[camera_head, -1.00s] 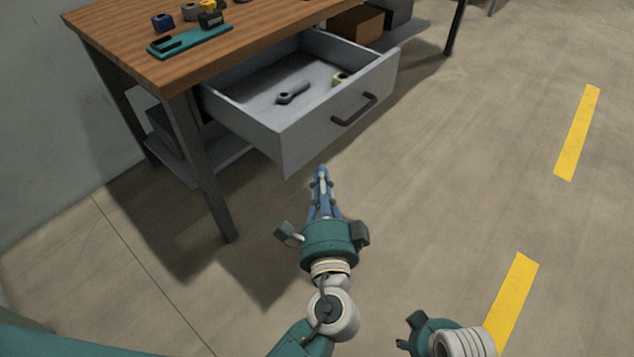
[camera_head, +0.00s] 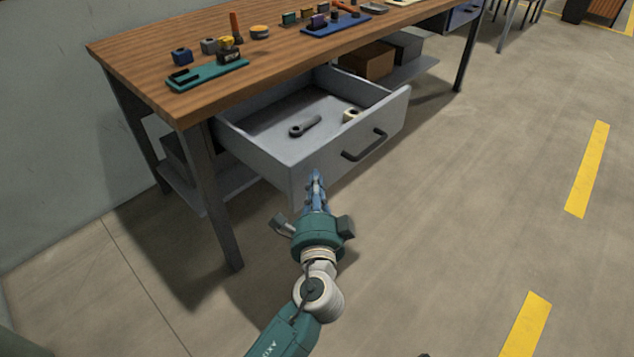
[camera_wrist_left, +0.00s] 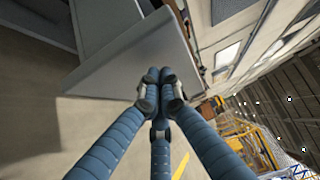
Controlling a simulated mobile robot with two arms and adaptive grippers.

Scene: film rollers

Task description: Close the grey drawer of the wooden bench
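The grey drawer (camera_head: 330,165) of the wooden bench (camera_head: 205,108) stands pulled out, with a dark bar handle (camera_head: 364,146) on its front. A dark wrench-like tool (camera_head: 305,126) and a small cream part (camera_head: 351,115) lie inside it. My left gripper (camera_head: 316,176) is at the left end of the drawer front, its fingers together and empty. In the left wrist view the blue fingertips (camera_wrist_left: 160,78) meet in front of the grey drawer panel (camera_wrist_left: 135,65). I cannot tell whether they touch it. My right gripper is out of view, apart from perhaps a dark tip at the bottom edge.
The bench top holds a teal tray (camera_head: 207,75), a blue tray (camera_head: 336,24) and several small parts. A brown box (camera_head: 367,61) and a grey box (camera_head: 402,46) sit on the lower shelf. A bench leg (camera_head: 218,205) stands left of the drawer. The floor at right is clear.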

